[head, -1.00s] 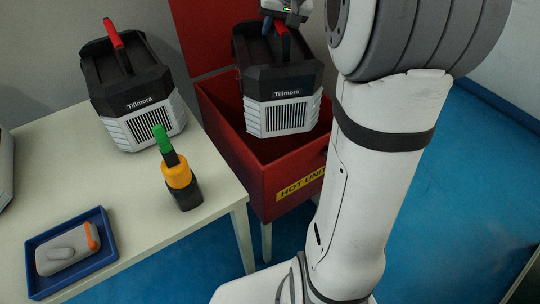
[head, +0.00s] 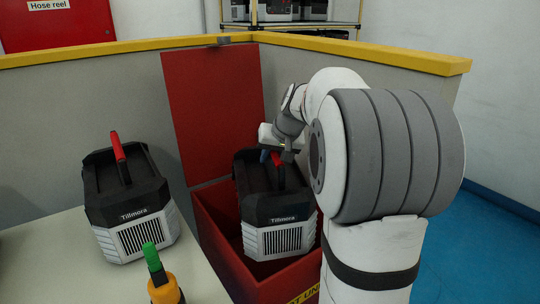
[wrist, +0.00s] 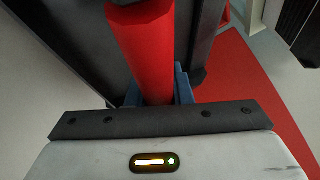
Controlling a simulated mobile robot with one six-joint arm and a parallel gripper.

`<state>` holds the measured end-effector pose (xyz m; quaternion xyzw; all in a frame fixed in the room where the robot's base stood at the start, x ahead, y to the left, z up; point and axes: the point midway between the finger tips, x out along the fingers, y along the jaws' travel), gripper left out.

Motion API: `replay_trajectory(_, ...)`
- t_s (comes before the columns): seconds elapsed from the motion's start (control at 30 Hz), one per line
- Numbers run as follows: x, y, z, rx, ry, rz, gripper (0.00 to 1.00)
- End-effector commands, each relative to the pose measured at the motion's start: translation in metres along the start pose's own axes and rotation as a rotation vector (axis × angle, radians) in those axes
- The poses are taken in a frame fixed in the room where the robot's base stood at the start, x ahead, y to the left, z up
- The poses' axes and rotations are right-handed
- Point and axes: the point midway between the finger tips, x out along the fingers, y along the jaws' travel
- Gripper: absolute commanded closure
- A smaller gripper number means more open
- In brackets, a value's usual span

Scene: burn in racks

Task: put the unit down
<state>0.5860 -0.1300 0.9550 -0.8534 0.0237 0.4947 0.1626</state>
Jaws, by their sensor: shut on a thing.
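The held unit (head: 276,209), a black and light grey box labelled Tillmora, is upright within the opening of the red bin (head: 225,245) in the head view. Whether its base touches the bin floor is hidden by the bin walls. My gripper (head: 277,158) is above the unit, shut on its handle. In the wrist view the red handle (wrist: 145,50) runs between the blue fingers of my gripper (wrist: 158,90).
A second Tillmora unit (head: 127,203) with a red handle stands on the pale table (head: 40,260) at left. A green-topped orange tool (head: 162,283) stands nearby. The bin's raised red lid (head: 213,115) leans by a yellow-topped partition (head: 400,58).

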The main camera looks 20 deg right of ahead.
Motion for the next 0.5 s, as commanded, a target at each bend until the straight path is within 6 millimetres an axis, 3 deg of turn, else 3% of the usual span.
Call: replay_trajectory(0.5,0.083,0.025,0.043,0.001,0.01,0.001,1.0)
